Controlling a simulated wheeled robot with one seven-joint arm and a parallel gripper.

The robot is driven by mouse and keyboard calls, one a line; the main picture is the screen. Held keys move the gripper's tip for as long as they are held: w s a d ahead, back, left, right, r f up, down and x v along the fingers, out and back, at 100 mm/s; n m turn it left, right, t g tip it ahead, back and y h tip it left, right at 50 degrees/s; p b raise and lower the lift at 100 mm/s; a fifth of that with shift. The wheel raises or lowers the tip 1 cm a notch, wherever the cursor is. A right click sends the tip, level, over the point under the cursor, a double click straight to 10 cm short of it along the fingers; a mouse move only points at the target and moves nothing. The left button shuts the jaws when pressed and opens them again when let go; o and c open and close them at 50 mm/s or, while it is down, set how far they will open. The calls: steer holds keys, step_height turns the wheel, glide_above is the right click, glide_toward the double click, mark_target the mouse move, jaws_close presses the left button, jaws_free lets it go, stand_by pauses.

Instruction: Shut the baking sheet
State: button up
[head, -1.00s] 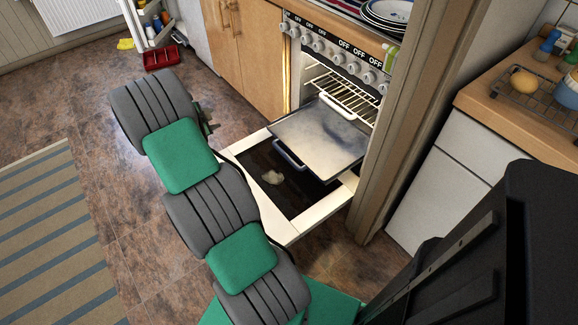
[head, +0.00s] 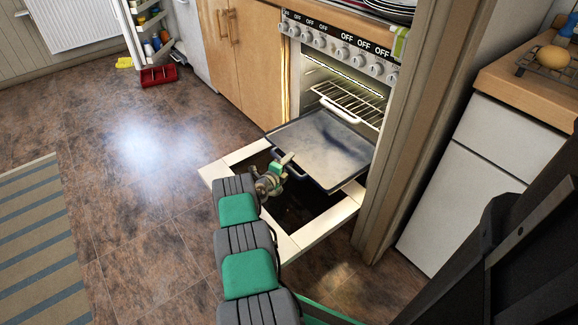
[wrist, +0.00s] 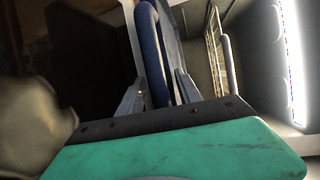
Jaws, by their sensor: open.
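The grey baking sheet (head: 325,140) is pulled well out of the oven, above the lowered oven door. In the wrist view, the dark blue front bar of the sheet (wrist: 153,55) stands between my two fingers. My gripper (head: 289,164) is at the front left edge of the sheet, low over the door. In the wrist view, my gripper (wrist: 160,82) has its fingers apart on either side of the bar. I cannot tell whether either finger touches it. My gripper hides part of the sheet's handle in the head view.
The oven door (head: 325,225) lies open flat below the sheet. A wire rack (head: 350,98) is in the oven above it. A wooden post (head: 405,150) stands close on the right. The floor (head: 140,200) to the left is clear. A blurred pale lump (wrist: 35,125) shows in the wrist view.

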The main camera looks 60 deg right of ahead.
steer(key=shift+d, duration=0.35)
steer(key=shift+c, duration=0.2)
steer(key=shift+f, duration=0.1)
steer(key=c, duration=0.7)
steer(key=shift+a, duration=0.1)
jaws_close()
